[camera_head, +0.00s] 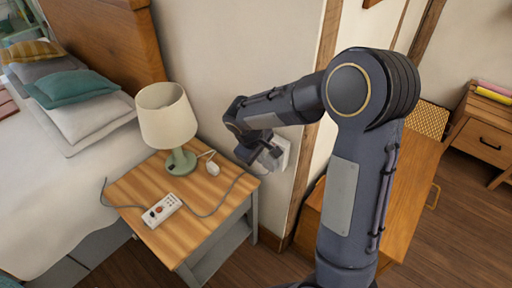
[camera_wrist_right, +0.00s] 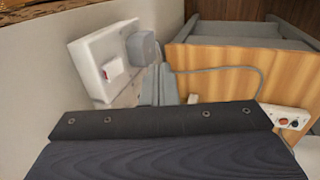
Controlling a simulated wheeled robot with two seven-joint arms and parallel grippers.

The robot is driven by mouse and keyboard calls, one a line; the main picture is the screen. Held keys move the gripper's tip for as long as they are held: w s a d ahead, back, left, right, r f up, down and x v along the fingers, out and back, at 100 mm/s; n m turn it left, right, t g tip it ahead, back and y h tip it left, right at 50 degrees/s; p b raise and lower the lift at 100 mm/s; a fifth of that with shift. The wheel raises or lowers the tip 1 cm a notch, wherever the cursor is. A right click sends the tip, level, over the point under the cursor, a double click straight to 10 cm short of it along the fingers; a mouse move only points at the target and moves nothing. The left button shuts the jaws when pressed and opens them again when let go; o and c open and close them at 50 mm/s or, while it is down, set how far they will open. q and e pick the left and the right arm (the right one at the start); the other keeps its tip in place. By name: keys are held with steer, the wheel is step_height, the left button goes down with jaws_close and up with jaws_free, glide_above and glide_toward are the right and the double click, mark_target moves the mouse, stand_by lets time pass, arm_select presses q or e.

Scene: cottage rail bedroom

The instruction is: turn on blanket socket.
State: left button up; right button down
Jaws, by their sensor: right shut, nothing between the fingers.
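A white wall socket (camera_head: 283,153) is on the wall to the right of the nightstand, partly hidden by my right gripper (camera_head: 268,157). The right gripper is shut and empty, close in front of the socket; I cannot tell whether it touches. In the right wrist view the socket (camera_wrist_right: 92,60) shows a small switch (camera_wrist_right: 112,70) with red on it. A grey plug (camera_wrist_right: 142,49) sits in the socket beside the switch. A grey cable runs from the socket area to a white hand controller (camera_head: 162,210) on the nightstand. My left gripper is not in view.
The wooden nightstand (camera_head: 135,187) holds a cream-shaded lamp (camera_head: 167,117) and a small white plug (camera_head: 212,168). A bed with cushions (camera_head: 85,90) is at the left. A wooden cabinet (camera_head: 410,190) stands right of the socket, behind my right arm.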

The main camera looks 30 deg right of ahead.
steer(key=d, duration=0.1)
steer(key=w+d, duration=0.1)
steer(key=d, duration=0.1)
steer(key=shift+w+d+f+p, duration=0.15)
steer(key=shift+w+d+p, duration=0.1)
steer(key=shift+d+p, duration=0.05)
steer(key=shift+w+d+f+b, duration=0.1)
steer(key=shift+d+f+b, duration=0.05)
steer(key=shift+d+b, duration=0.15)
steer(key=shift+r+p, duration=0.65)
steer(key=shift+r, duration=0.25)
steer(key=shift+a, duration=0.2)
